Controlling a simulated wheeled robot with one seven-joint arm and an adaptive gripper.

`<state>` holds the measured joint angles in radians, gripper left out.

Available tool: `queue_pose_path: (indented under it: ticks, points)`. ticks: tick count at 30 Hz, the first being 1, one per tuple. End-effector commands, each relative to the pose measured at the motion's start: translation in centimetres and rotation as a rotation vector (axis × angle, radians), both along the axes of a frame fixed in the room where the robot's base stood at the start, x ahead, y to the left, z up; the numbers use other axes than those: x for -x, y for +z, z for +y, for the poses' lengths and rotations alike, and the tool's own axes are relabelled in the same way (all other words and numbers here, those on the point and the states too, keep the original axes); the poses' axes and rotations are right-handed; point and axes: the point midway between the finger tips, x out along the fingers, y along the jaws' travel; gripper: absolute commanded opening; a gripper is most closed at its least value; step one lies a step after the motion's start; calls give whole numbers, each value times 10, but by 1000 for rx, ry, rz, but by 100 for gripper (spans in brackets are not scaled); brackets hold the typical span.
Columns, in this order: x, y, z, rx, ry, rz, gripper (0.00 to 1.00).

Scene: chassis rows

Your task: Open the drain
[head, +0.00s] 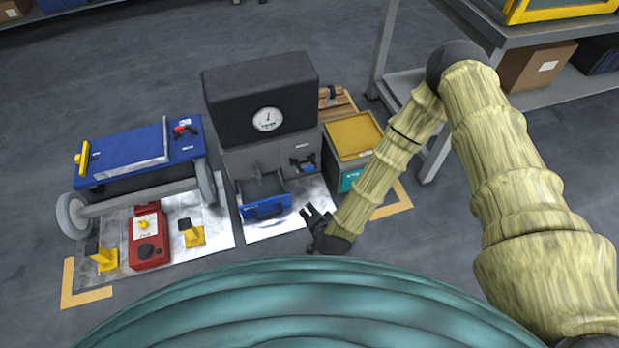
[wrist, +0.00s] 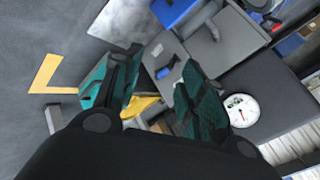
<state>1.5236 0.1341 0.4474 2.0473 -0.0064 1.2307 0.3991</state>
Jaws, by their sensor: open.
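A machine with a black upper box (head: 262,92) and a round white gauge (head: 267,119) stands on a metal sheet. On the right of its grey lower front is a small dark fitting with a blue part (head: 304,165), possibly the drain; I cannot tell its setting. It also shows in the wrist view (wrist: 165,71), in the gap between my fingers but beyond them. A blue-fronted drawer (head: 264,207) stands out at the machine's lower left. My gripper (head: 312,217) is open and empty, low in front of the machine and right of the drawer. Its fingers also show in the wrist view (wrist: 150,82).
A grey bin with a yellow top (head: 354,137) stands close to the machine's right. A blue wheeled cart (head: 140,150) is at the left, with a red box (head: 148,238) and yellow stands before it. A shelf rack (head: 405,85) is behind my arm.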

Motion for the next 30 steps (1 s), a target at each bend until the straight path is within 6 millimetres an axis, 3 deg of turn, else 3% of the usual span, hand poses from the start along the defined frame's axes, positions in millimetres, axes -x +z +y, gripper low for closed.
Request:
queue_pose_path:
  ticks: [1,3,9,15,21,30]
  points:
    - [-14,-21,7,-32,-43,-31,42]
    - [-32,-32,15,-77,-106,-75,42]
    - [-85,-57,30,-203,-287,-199,42]
    - [-129,-76,30,-317,-463,-315,42]
    - [-154,-84,26,-388,-578,-390,42]
    - [-173,-87,22,-411,-615,-417,42]
